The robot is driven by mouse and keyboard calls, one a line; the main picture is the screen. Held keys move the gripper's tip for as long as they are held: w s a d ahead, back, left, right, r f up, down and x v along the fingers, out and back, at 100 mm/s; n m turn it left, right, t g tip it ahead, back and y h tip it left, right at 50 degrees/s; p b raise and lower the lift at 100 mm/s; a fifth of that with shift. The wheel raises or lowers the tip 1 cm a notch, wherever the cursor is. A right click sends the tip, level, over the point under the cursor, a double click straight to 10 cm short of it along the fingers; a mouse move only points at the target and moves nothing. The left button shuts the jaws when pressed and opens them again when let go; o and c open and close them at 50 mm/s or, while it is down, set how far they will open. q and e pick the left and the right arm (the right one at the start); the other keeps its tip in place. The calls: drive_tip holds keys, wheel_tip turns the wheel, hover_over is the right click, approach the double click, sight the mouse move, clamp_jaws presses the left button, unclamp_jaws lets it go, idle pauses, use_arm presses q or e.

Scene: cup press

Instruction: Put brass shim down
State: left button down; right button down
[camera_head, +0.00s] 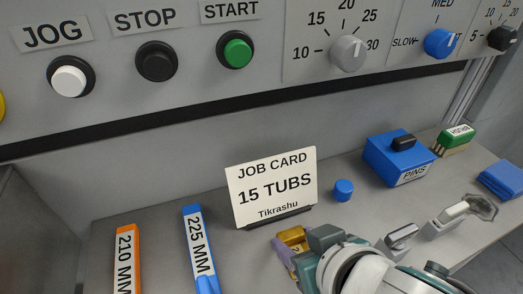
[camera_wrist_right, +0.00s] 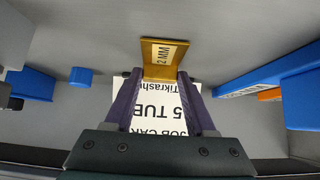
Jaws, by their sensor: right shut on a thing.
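The brass shim (camera_head: 293,236) is a small gold-coloured plate just in front of the job card in the head view. In the right wrist view the brass shim (camera_wrist_right: 164,60) carries a "2 MM" label and sits between the fingertips. My right gripper (camera_head: 284,247) has purple fingers and is shut on the shim; the fingers also show in the right wrist view (camera_wrist_right: 160,82). I cannot tell whether the shim touches the worktop. My left gripper is not in view.
The job card (camera_head: 270,187) stands behind the shim. A blue 225 MM bar (camera_head: 199,245) and an orange 210 MM bar (camera_head: 127,260) lie left. A small blue cylinder (camera_head: 343,190), blue PINS box (camera_head: 400,158) and grey-handled tools (camera_head: 402,236) are right. The control panel rises behind.

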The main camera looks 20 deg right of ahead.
drive_tip(key=c, duration=0.7)
unclamp_jaws()
drive_tip(key=shift+f, duration=0.2)
drive_tip(key=o, duration=0.5)
drive_tip(key=shift+r, duration=0.1)
drive_tip(key=shift+s+r, duration=0.1)
drive_tip(key=shift+r, duration=0.2)
drive_tip(key=s+d+r+g+p, duration=0.1)
drive_tip(key=s+d+r, duration=0.1)
drive_tip(key=s+r, duration=0.2)
drive_tip(key=s+d+r+g+p, duration=0.1)
drive_tip(key=s+d+r+g, duration=0.1)
drive_tip(key=s+r, duration=0.3)
drive_tip(key=s+d+r+n+g+p, duration=0.1)
drive_tip(key=s+d+r+g, duration=0.1)
drive_tip(key=s+r, duration=0.2)
drive_tip(key=shift+s+r+h+p, duration=0.2)
drive_tip(key=shift+s+h+p, duration=0.15)
drive_tip(key=shift+s, duration=0.4)
